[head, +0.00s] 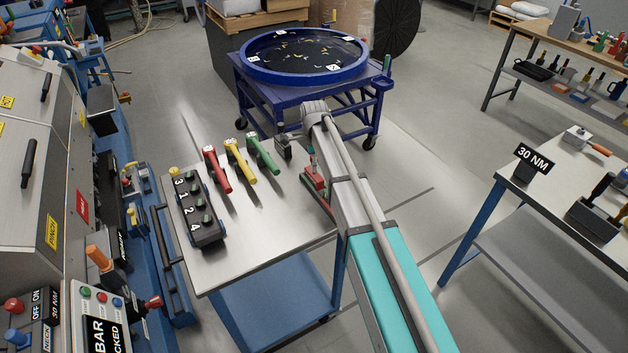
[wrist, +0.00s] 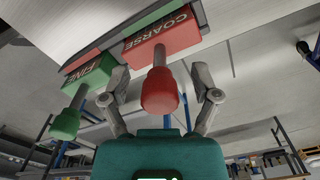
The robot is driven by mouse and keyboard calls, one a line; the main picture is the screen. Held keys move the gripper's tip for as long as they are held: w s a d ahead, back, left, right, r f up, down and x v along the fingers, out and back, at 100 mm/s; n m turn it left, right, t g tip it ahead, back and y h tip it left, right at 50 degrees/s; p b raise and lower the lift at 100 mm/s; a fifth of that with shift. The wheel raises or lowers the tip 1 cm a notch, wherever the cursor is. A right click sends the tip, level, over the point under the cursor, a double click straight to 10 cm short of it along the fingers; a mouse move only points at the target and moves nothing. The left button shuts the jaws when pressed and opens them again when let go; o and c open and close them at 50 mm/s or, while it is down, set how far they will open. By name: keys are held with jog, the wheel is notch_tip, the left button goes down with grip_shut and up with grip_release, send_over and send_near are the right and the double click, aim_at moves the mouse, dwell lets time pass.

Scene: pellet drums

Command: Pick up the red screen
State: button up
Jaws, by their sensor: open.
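The red screen (wrist: 160,45), marked COARSE, has a red knobbed handle pointing toward the wrist camera. My gripper (wrist: 161,84) is open, with one finger on each side of this red handle; I cannot tell whether either touches it. A green screen (wrist: 92,76), marked FINE, with its own green handle, sits left of the red one in the wrist view. In the head view a small red part (head: 314,180), probably the red screen, shows at the right end of the steel table, partly hidden by my arm. My gripper's fingers are not clear there.
Red, yellow and green handled tools (head: 240,160) and a black numbered block (head: 196,210) lie on the steel table (head: 275,225). A blue-rimmed round pan (head: 303,55) stands behind on a blue cart. Another bench (head: 560,200) is at right, with open floor between.

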jog(key=shift+c, duration=0.3)
grip_shut()
dwell(0.4)
